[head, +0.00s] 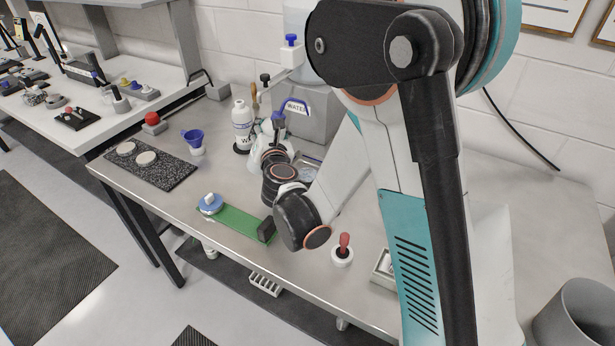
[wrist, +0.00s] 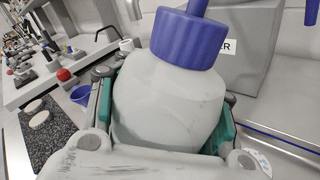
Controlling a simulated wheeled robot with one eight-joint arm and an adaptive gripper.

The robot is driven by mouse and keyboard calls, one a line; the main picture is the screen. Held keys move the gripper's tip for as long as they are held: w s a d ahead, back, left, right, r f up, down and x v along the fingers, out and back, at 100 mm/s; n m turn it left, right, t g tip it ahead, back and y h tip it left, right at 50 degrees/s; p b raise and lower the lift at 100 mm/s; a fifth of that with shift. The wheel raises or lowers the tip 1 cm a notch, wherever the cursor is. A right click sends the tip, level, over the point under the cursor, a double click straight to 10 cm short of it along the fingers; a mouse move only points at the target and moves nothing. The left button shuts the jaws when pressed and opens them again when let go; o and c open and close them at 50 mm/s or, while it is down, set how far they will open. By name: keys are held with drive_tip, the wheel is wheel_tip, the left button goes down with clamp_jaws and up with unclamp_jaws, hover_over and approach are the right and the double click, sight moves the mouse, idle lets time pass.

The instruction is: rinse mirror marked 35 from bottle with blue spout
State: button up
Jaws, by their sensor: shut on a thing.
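In the wrist view my gripper (wrist: 165,112) is shut on a white bottle (wrist: 168,92) with a blue cap and spout (wrist: 190,38). Its teal fingers press on both sides. Two pale round discs (head: 126,148) (head: 146,158) lie on a dark speckled slab (head: 165,174) at the bench's left. A blue round piece with a white top (head: 210,203) sits on a green strip (head: 238,221). I cannot read a 35 anywhere.
A second white bottle (head: 242,125) stands left of my gripper. A blue funnel (head: 194,138) and red knob (head: 152,119) are near the slab. A grey WATER container (head: 310,118) stands behind. A red-handled piece (head: 344,246) is at the front. Bare bench lies between slab and strip.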

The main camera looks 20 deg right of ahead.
drive_tip(key=shift+o, duration=0.2)
drive_tip(key=shift+o, duration=0.5)
drive_tip(key=shift+r+p, duration=0.85)
drive_tip(key=shift+r, duration=0.7)
drive_tip(key=shift+f, duration=0.1)
drive_tip(key=shift+o, duration=0.2)
drive_tip(key=shift+y, duration=0.4)
drive_tip(key=d, duration=0.1)
drive_tip(key=d+f, duration=0.1)
drive_tip(key=d, duration=0.1)
drive_tip(key=shift+w+d+f, duration=0.3)
drive_tip(key=shift+d+f, duration=0.1)
drive_tip(key=shift+o, duration=0.2)
drive_tip(key=shift+d+r+n+y, duration=0.2)
drive_tip(key=shift+d, duration=0.4)
drive_tip(key=shift+d+r+n+y, duration=0.15)
drive_tip(key=shift+d+n+y, duration=0.05)
drive_tip(key=shift+d, duration=0.4)
drive_tip(key=shift+d+r, duration=0.3)
drive_tip(key=shift+d, duration=0.35)
drive_tip(key=shift+d+r, duration=0.25)
drive_tip(key=shift+d, duration=0.35)
drive_tip(key=shift+d+r, duration=0.3)
drive_tip(key=shift+d, duration=0.35)
